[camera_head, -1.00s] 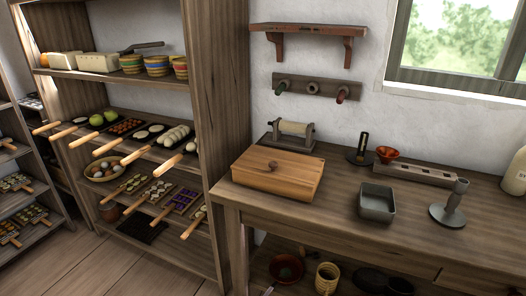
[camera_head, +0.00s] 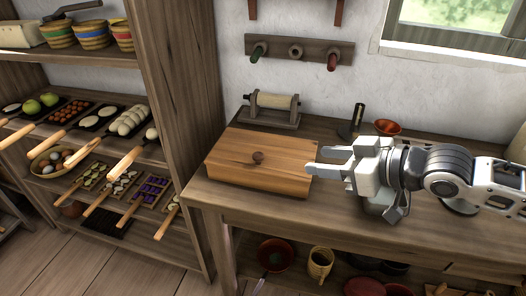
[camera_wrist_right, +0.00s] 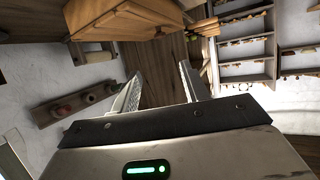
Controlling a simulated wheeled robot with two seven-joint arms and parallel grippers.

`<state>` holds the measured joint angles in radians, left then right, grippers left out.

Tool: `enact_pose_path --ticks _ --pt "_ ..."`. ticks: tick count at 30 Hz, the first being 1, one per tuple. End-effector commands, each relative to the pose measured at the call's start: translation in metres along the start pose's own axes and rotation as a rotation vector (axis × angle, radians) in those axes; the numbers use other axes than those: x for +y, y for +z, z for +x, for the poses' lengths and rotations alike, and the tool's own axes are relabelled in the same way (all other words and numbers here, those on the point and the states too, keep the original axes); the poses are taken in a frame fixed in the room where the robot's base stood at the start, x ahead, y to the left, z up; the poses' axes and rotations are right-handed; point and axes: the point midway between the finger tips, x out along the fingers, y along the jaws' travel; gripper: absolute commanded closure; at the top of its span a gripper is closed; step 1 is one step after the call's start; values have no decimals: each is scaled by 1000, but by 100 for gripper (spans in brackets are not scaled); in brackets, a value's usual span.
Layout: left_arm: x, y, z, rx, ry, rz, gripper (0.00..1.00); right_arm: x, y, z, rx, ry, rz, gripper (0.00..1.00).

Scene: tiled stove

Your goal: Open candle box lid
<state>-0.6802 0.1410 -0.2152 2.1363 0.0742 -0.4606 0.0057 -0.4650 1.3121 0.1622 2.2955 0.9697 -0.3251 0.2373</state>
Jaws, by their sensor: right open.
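My left gripper is not in view.
A roller on a wooden stand (camera_head: 272,108) is behind the box. A dark holder (camera_head: 352,122) and a red bowl (camera_head: 387,127) stand behind my right arm. A peg rail (camera_head: 298,53) is on the wall. Shelves with food and pans (camera_head: 120,125) stand at the left.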

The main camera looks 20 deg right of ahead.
Motion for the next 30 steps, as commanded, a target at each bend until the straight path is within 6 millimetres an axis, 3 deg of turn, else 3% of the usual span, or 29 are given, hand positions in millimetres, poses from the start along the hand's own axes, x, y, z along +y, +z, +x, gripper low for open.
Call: enact_pose_path --ticks 17,30 --pt "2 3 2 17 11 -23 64 0 -2 45 8 1 2 55" --pt "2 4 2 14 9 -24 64 -1 -1 129 2 -2 1 55"
